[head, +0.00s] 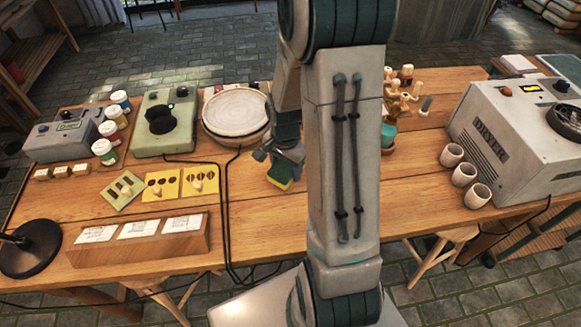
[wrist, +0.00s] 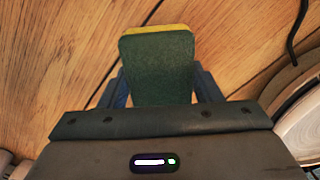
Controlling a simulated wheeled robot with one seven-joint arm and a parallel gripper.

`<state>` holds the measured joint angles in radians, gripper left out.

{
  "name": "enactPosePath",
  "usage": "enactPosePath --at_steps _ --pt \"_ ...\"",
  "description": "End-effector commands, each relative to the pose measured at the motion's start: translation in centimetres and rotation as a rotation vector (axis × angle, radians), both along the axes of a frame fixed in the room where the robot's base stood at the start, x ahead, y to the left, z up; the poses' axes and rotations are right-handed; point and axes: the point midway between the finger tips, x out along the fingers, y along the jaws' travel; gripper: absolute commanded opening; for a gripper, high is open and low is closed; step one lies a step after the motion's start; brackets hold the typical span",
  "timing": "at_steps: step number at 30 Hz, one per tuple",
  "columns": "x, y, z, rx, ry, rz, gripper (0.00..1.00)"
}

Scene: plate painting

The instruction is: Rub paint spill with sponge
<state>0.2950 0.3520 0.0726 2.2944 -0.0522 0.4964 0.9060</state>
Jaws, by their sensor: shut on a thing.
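A green and yellow sponge (head: 281,172) is held in my gripper (head: 282,158), over the middle of the wooden table. The wrist view shows the sponge (wrist: 157,68) upright between the two dark fingers, its green face toward the camera and a yellow edge at the top. My gripper (wrist: 160,92) is shut on it. I cannot tell whether the sponge touches the table. I make out no paint spill in either view; my arm hides part of the table in the head view.
The wooden table (head: 240,210) has a round plate (head: 235,108) on a wheel left of my gripper, with black cables (head: 227,215) nearby. Paint jars (head: 107,130) stand further left. A dryer (head: 520,130) and several cups (head: 464,174) stand right. Bare wood lies in front of the sponge.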

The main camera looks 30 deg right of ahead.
Motion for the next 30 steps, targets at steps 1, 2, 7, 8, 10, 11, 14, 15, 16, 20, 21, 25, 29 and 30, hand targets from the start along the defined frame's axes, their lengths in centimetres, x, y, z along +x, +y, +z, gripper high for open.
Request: enactPosePath --at_steps 1,2,7,8,10,11,14,15,16,20,21,25,29,30 --pt "0.0 0.0 0.9 0.0 -0.001 0.0 0.33" --pt "0.0 0.0 1.1 0.0 0.0 0.0 0.33" --pt "0.0 -0.1 2.7 0.0 0.0 -0.003 0.33" --pt "0.0 -0.1 3.0 -0.001 0.0 -0.003 0.33" --pt "0.0 -0.2 3.6 0.0 -0.001 -0.004 0.33" --pt "0.0 -0.2 3.8 0.0 -0.001 -0.004 0.33" --pt "0.0 -0.2 4.2 -0.001 0.0 -0.005 0.33" --pt "0.0 -0.2 4.3 -0.001 0.0 -0.005 0.33" --pt "0.0 -0.3 4.3 0.0 0.0 -0.006 0.33" --pt "-0.1 -0.3 4.3 0.0 0.0 -0.006 0.33" --pt "-0.1 -0.3 4.3 0.0 0.0 -0.006 0.33" --pt "-0.1 -0.3 4.3 0.0 0.0 -0.006 0.33" --pt "-0.1 -0.3 4.3 0.0 0.0 -0.006 0.33" --pt "-0.1 -0.3 4.3 0.0 0.0 -0.006 0.33"
